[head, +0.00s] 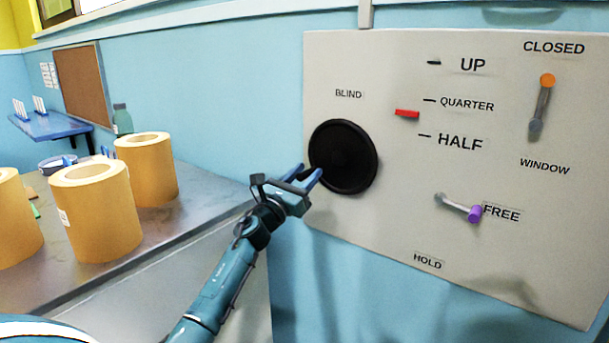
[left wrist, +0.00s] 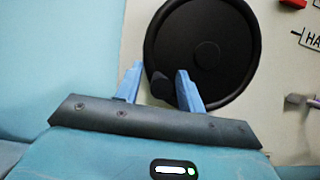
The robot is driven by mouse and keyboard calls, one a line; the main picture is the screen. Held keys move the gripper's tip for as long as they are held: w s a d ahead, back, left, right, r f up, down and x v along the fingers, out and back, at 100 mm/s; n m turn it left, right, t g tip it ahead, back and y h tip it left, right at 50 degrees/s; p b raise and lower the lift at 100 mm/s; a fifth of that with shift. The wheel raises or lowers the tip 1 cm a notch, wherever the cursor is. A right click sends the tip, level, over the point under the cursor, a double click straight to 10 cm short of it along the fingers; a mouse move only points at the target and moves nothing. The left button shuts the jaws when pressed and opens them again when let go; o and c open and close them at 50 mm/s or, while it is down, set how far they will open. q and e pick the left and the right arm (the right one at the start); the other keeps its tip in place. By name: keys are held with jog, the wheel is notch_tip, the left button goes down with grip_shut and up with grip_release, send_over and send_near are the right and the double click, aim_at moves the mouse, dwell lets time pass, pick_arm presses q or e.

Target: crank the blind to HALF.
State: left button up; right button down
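The black round blind crank wheel (head: 343,157) is on the pale wall panel under the word BLIND. In the left wrist view the wheel (left wrist: 203,50) has a dark knob (left wrist: 162,86) near its lower left rim. My left gripper (head: 306,178) is at the wheel's lower left edge. Its blue fingers (left wrist: 159,88) are apart on either side of the knob, with a visible gap at the left finger. The red pointer (head: 407,113) stands between the QUARTER and HALF marks, nearer QUARTER. The purple-tipped lever (head: 474,214) points at FREE. My right gripper is out of view.
An orange-knobbed window lever (head: 547,82) points up at CLOSED. HOLD is lettered low on the panel (head: 390,220). Left of my arm, a grey counter (head: 160,232) carries several large kraft rolls (head: 97,215). The space before the panel's right side looks clear.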

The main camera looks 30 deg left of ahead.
pick_arm(q)
jog(key=shift+c, duration=0.5)
grip_shut()
